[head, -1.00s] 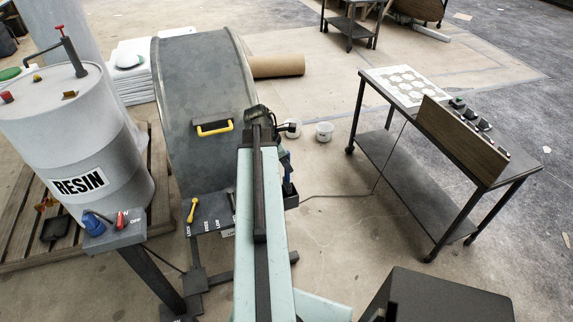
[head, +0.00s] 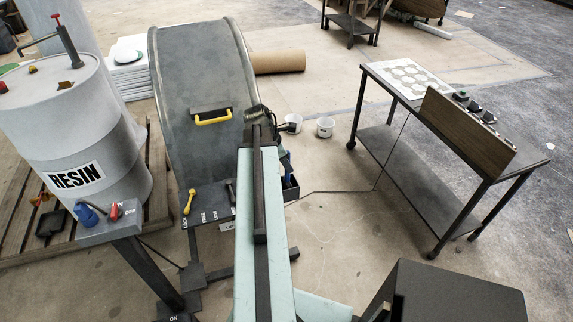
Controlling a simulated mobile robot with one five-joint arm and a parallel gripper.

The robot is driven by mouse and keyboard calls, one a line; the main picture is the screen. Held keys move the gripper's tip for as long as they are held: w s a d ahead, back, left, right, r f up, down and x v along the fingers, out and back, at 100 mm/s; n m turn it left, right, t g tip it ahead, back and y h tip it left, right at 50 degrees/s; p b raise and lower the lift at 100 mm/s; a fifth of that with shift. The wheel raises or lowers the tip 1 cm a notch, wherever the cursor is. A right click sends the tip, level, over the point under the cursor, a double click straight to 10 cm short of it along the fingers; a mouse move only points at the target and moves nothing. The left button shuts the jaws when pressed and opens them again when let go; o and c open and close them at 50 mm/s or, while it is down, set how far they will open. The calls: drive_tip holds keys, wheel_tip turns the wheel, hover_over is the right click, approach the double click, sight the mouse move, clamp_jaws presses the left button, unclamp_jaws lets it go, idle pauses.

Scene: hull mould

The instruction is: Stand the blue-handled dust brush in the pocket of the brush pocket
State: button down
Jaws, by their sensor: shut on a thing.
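My arm reaches forward over the mould stand, and its dark end bends down on the far side. My gripper (head: 279,140) is mostly hidden behind the arm, and its fingertips do not show clearly. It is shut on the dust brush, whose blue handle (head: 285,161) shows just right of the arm. The bristles are hidden. The brush pocket (head: 291,190), a small dark open box, is fixed at the right side of the stand, just below the blue handle. I cannot tell whether the brush's lower end is inside the pocket or above it.
The grey curved mould (head: 190,85) with a yellow-handled tool (head: 213,117) stands ahead. A resin drum (head: 75,140) on a pallet and a switch post (head: 108,224) stand left. A dark trolley (head: 400,165) stands right, with clear floor between.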

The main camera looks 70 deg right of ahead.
drive_tip(key=shift+f+b, duration=1.25)
drive_tip(key=shift+f, duration=0.2)
drive_tip(key=c, duration=1.3)
unclamp_jaws()
drive_tip(key=shift+o, duration=0.2)
drive_tip(key=p+v, duration=0.7)
drive_tip(key=v, duration=0.1)
